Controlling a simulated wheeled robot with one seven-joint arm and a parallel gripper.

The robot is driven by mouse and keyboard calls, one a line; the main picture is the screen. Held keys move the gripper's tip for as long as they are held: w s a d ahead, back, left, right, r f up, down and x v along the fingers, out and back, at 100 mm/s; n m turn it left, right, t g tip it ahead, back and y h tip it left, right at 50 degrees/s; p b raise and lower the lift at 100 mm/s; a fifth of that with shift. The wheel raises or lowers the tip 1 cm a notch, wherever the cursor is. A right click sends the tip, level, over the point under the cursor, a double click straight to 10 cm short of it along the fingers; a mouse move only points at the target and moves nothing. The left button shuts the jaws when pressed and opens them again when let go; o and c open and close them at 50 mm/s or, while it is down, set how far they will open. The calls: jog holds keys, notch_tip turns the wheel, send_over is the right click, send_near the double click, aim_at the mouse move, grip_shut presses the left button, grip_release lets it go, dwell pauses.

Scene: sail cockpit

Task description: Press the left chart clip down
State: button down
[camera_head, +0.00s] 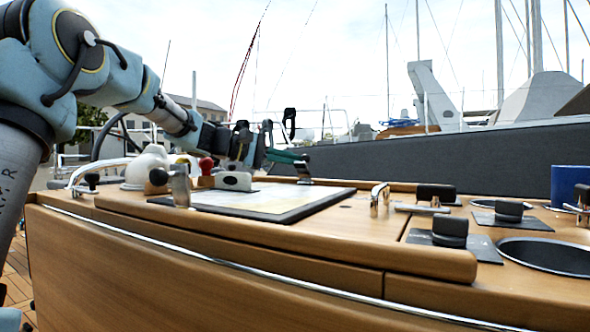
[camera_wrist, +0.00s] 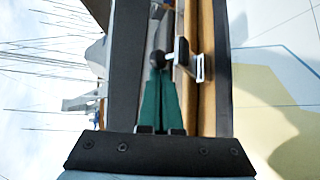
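The chart (camera_head: 252,197) lies on a dark board on the wooden console, and it also shows on the right in the wrist view (camera_wrist: 285,95). A small clip (camera_head: 304,175) with a dark top stands at the chart's far edge. In the wrist view a clip with a black lever and pale metal bracket (camera_wrist: 199,68) is just beyond and right of my fingertips. I take these to be the same clip, but cannot tell whether it is the left one. My gripper (camera_head: 300,158) reaches in from the left, its green fingers (camera_wrist: 158,68) together and empty, above or beside the clip; contact is unclear.
A red knob (camera_head: 206,165), a slotted metal fitting (camera_head: 234,182) and an upright metal fitting (camera_head: 180,187) stand at the chart's left. Black knobs (camera_head: 450,230), a round recess (camera_head: 548,257) and a blue cup (camera_head: 569,184) are at right. The chart surface is clear.

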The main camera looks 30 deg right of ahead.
jog(key=shift+s+a+f+b, duration=0.15)
jog(key=shift+s+a+b, duration=0.2)
jog(key=shift+a+b, duration=0.4)
jog(key=shift+s+a+f+b, duration=0.3)
jog(key=shift+a+f+b, duration=0.1)
jog(key=shift+b, duration=0.45)
jog(key=shift+a, duration=0.1)
jog(key=v, duration=1.1)
jog(key=shift+f+p, duration=0.1)
jog(key=shift+p, duration=0.2)
